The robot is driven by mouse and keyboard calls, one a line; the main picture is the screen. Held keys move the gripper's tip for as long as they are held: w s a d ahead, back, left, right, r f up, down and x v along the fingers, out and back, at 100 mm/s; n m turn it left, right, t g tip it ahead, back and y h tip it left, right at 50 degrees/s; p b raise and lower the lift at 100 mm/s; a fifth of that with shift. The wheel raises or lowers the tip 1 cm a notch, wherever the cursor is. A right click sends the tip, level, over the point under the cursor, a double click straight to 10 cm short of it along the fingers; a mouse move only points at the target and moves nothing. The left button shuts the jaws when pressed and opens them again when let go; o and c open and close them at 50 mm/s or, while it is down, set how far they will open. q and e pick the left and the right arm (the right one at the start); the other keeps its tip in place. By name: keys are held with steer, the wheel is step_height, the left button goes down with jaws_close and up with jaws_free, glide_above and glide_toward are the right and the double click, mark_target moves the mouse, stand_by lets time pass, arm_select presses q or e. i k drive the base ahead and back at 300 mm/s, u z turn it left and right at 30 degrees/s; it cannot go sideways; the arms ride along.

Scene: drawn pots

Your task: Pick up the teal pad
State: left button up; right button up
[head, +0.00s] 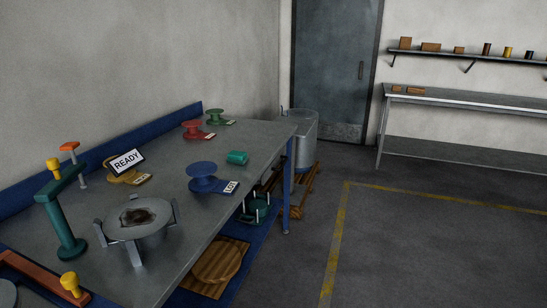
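A small teal piece (237,157), which looks like the teal pad, lies on the grey tabletop (262,137) near its right edge. It sits behind and to the right of a blue spool-shaped stand (202,176). Nothing covers it, but it is too small to make out its exact shape. Neither of my grippers shows in the head view.
A teal post with an arm (64,220), a grey legged burner (138,217) and a READY sign (126,162) stand nearer on the table. Red (193,128) and green (215,116) stands are farther back. Open floor (420,240) lies to the right.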

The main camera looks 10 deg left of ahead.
mark_target(234, 156)
steer(key=i, duration=2.55)
steer(key=u, duration=2.6)
